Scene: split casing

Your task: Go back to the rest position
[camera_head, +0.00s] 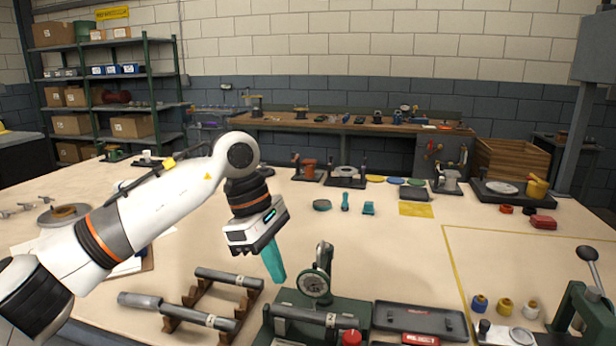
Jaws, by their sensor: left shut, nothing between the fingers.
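My left gripper (277,275) hangs over the middle of the table (300,235), with its teal fingers together and nothing visible between them. My white left arm comes in from the left edge and bends down at the elbow. The fingertips are just left of a dial gauge (314,284) on a dark green fixture (290,300); I cannot tell the exact gap. My right gripper is out of view.
A dark rack (173,324) with grey cylinders stands at the front left. A dark tray (420,320) lies right of the fixture. Small teal parts (345,201) lie farther back. A lever press (583,310) stands at the right. Mid-table right of the gauge is clear.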

